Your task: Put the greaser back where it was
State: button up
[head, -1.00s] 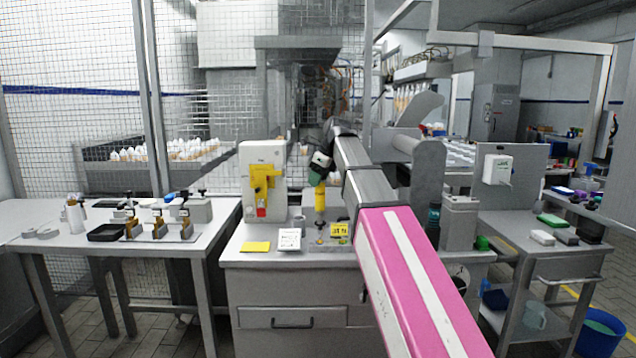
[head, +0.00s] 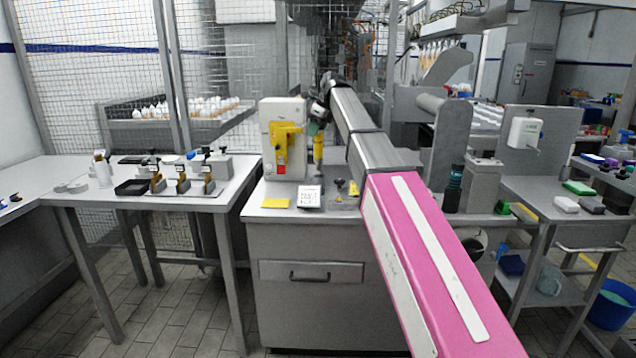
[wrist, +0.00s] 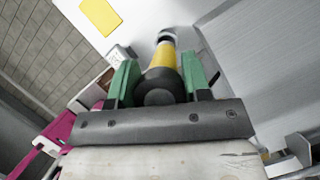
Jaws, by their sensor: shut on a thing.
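The greaser, a yellow cylinder with a dark end, shows upright in the head view (head: 318,148), just right of the white machine with the yellow front. My gripper (head: 318,122) is shut on it from above. In the wrist view the greaser (wrist: 164,62) sits between the two green fingers of my gripper (wrist: 160,82), its dark round end towards the camera. The greaser appears to be above the grey cabinet top (head: 262,214); I cannot tell whether its lower end touches anything.
The white machine (head: 270,150) stands close left of the greaser. A yellow card (head: 275,203), a white sign (head: 310,197) and a small yellow-and-black knob (head: 353,188) are at the cabinet's front. A dark green bottle (head: 453,188) stands right of my arm. The left bench (head: 100,205) holds clamps.

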aim_at(317, 154)
notch_tip(317, 154, down, 10)
jog(key=shift+r, duration=0.2)
jog(key=shift+f, duration=0.1)
dwell(0.3)
jog(key=o, duration=1)
jog(key=v, duration=1.2)
jog(key=shift+s, duration=0.1)
